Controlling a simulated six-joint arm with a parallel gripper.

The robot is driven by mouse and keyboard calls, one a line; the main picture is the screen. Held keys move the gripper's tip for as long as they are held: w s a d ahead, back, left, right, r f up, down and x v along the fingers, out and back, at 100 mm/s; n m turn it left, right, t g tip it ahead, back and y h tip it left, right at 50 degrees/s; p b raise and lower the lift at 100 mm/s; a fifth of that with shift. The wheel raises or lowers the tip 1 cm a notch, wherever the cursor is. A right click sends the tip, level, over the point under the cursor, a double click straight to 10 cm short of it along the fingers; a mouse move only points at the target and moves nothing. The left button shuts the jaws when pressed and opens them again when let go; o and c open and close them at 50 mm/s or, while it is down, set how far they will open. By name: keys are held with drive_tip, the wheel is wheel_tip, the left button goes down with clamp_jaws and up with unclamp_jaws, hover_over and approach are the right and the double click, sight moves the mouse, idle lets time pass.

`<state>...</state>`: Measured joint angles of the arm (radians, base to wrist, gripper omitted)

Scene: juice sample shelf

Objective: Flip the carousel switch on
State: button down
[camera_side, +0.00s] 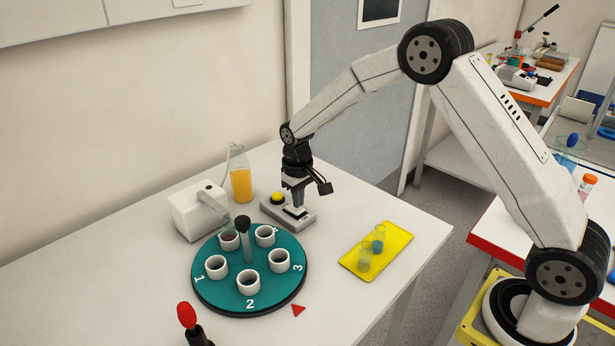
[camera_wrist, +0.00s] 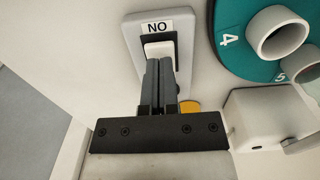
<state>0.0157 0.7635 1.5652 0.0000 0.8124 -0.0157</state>
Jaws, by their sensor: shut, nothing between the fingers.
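The carousel switch is a grey box (camera_side: 309,219) on the table beside the teal carousel (camera_side: 215,288). In the wrist view, its grey plate (camera_wrist: 185,22) has a label (camera_wrist: 157,27) reading "NO" as seen, and a white rocker (camera_wrist: 158,49) in a dark slot. A yellow button (camera_side: 277,197) is on the same box; my fingers and gripper body partly hide it in the wrist view (camera_wrist: 190,106). My gripper (camera_side: 293,207) points down over the box, shut and empty. In the wrist view its fingertips (camera_wrist: 160,62) overlap the rocker's near edge; I cannot tell if they touch.
The carousel carries several white cups. A white dispenser (camera_side: 190,212) and an orange juice bottle (camera_side: 241,185) stand behind it. A yellow tray (camera_side: 398,240) with small clear containers lies right. A red-topped handle (camera_side: 187,315) stands at the front. Table between switch and tray is clear.

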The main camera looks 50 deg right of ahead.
sight(300, 210)
drive_tip(key=shift+f, duration=0.7)
idle(0.6)
drive_tip(key=shift+r, duration=3.55)
drive_tip(key=shift+s, duration=0.15)
drive_tip(key=shift+s+r, duration=0.1)
drive_tip(key=shift+s, duration=0.1)
drive_tip(key=s+t, duration=0.2)
drive_tip(key=s, duration=2)
drive_tip(key=shift+a+t, duration=0.3)
drive_tip(key=shift+a, duration=0.1)
